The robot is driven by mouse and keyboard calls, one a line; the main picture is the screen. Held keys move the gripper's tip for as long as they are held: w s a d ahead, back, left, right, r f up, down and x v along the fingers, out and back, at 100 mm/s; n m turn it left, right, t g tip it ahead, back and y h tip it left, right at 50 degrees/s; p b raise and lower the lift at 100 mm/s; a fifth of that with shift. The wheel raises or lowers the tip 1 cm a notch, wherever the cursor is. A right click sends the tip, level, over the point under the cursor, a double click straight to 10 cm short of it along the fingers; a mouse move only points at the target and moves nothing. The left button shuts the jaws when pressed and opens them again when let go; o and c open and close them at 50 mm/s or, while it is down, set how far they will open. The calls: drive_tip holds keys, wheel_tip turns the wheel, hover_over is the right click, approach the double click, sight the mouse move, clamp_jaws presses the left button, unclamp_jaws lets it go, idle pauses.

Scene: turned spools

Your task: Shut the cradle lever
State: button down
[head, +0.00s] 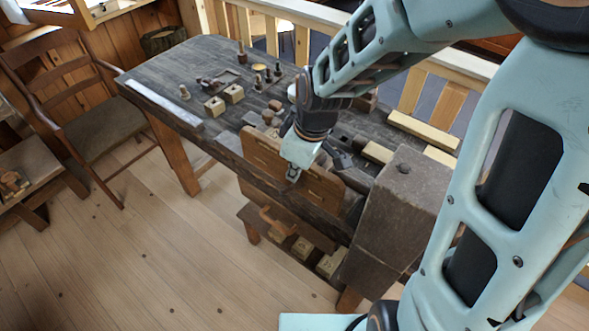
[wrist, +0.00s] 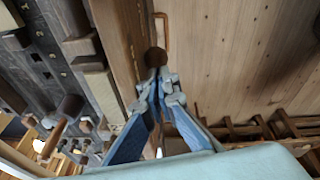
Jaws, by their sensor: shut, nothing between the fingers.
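My gripper (head: 293,176) is at the front edge of the dark workbench, in front of an upright brown wooden board. In the wrist view my gripper's blue fingers (wrist: 158,80) are closed together with nothing between them. A dark brown round knob (wrist: 155,57) shows right at the fingertips; it may be the end of the cradle lever. I cannot tell whether the fingertips touch it. The rest of the lever is not clear, and my arm hides part of the bench behind the gripper in the head view.
The brown board (head: 262,158) stands along the bench front. An orange-brown handle (head: 276,222) is below it and also shows in the wrist view (wrist: 164,30). A dark block (head: 398,205) is to the right. Small blocks and spools stand on the bench (head: 175,65). The floor in front is clear.

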drive_tip(key=shift+s+d+f, duration=0.2)
drive_tip(key=shift+s+d, duration=0.2)
drive_tip(key=shift+d, duration=0.05)
drive_tip(key=shift+s+f, duration=0.1)
idle(0.4)
